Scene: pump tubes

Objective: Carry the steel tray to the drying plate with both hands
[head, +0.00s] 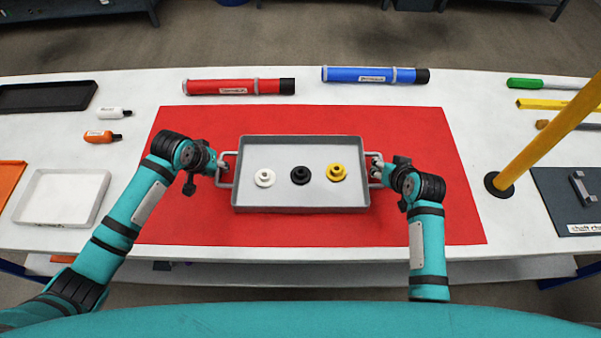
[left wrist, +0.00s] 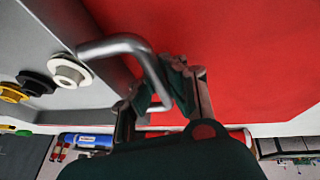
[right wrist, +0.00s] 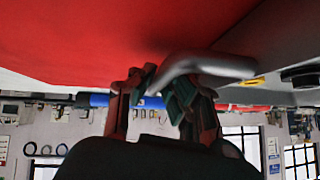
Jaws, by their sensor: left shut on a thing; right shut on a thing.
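The steel tray (head: 300,209) is a grey rectangular pan over the middle of the red mat (head: 420,225), with a bar handle at each short side. It holds a white, a black and a yellow flanged part in a row. I cannot tell whether its base touches the mat. My left gripper (head: 221,166) is shut on the left handle (left wrist: 115,45). My right gripper (head: 376,171) is shut on the right handle (right wrist: 205,64). I cannot tell for sure which surface is the drying plate; a dark labelled plate (head: 560,200) lies at the far right.
A yellow post (head: 545,135) rises between the mat and the dark plate. A red tube (head: 215,87) and a blue tube (head: 350,74) lie behind the mat. A white tray (head: 62,197), two small bottles and a black tray (head: 45,97) lie left.

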